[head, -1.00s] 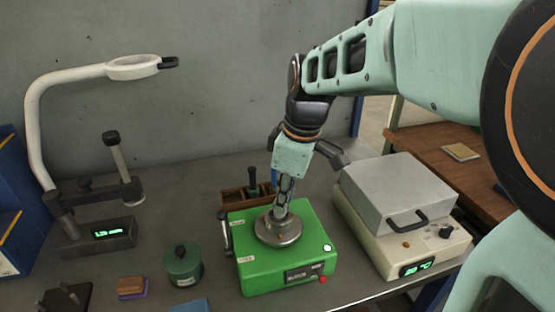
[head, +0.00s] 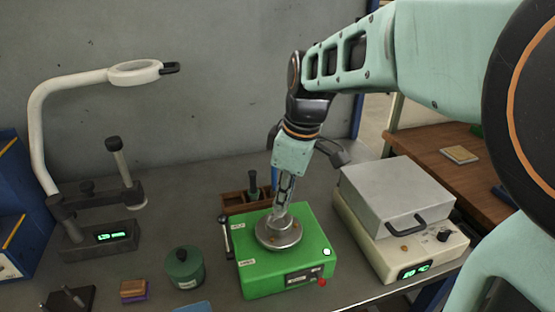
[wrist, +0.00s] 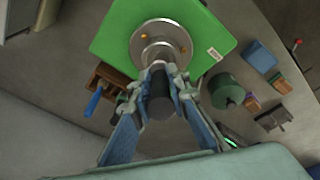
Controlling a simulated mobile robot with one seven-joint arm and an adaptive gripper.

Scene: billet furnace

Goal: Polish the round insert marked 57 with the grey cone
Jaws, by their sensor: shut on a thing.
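My gripper (head: 281,206) points down over the green machine (head: 315,232), its fingertips just above the round metal disc (head: 278,240) on top. In the wrist view my gripper (wrist: 162,74) is shut on a dark grey round piece (wrist: 160,107). Beyond the fingertips, a paler grey round part (wrist: 157,51) stands on the disc. I cannot tell whether the held piece touches it, nor which piece is the insert or the cone. No 57 is readable.
A beige heater (head: 412,246) with a grey lid (head: 390,185) stands at right. At left are a magnifier lamp (head: 92,77), a black stand with a lit display (head: 112,236), a green lidded pot (head: 185,268) and small coloured blocks (head: 134,289). Bare bench lies between them.

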